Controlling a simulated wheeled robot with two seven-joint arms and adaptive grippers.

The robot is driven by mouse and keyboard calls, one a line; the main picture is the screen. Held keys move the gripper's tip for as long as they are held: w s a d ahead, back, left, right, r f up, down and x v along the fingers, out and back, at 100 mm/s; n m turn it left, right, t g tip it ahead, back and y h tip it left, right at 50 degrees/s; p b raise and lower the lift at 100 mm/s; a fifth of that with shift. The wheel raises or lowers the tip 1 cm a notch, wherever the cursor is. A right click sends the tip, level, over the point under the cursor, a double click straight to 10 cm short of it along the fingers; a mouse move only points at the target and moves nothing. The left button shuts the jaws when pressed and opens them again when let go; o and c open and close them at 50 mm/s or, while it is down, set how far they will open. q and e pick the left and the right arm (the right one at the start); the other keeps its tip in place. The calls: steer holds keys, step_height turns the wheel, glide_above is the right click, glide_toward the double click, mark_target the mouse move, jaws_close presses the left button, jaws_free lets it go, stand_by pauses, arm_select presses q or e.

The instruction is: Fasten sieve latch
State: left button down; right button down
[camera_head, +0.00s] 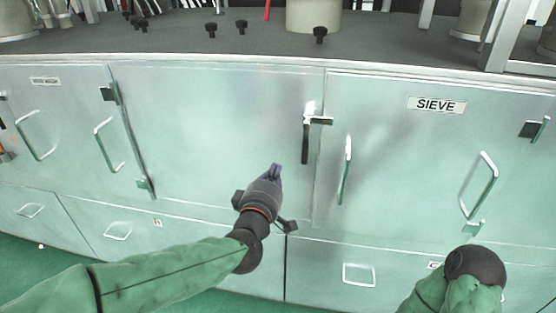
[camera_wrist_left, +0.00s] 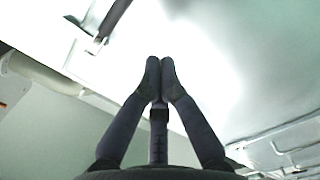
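The SIEVE door (camera_head: 385,150) lies flush with the cabinet front, its label (camera_head: 437,105) near the top. The latch (camera_head: 305,135) sits at the seam left of this door. Its black handle hangs straight down, and a short dark piece reaches right across the seam. Whether it is engaged cannot be told. My left gripper (camera_head: 276,168) is below and left of the latch, apart from it, pointing up. In the left wrist view its fingertips (camera_wrist_left: 160,65) meet with nothing visible between them. My right forearm and wrist show at lower right; the right gripper is hidden.
A vertical door handle (camera_head: 346,170) stands out right of the latch, and another handle (camera_head: 479,186) is farther right. Drawers with handles (camera_head: 359,274) run below. The grey worktop (camera_head: 250,45) above holds black knobs (camera_head: 320,35) and a pale cylinder (camera_head: 313,14).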

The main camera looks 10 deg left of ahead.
arm_select(q)
steer(key=s, duration=0.3)
steer(key=s+p, duration=0.1)
steer(key=shift+s+a+r, duration=0.1)
steer(key=shift+s+a, duration=0.25)
steer(key=shift+a, duration=0.05)
step_height(320, 180, down, 32)
steer(key=m+g, duration=0.7)
steer(key=g, duration=0.2)
steer(key=s+f+m+g+h, duration=0.2)
steer(key=s+f+g, duration=0.6)
steer(key=s+f, duration=1.3)
steer(key=shift+s+d+f+m, duration=0.15)
steer(key=shift+d+f+m, duration=0.1)
steer(key=shift+f+m, duration=0.65)
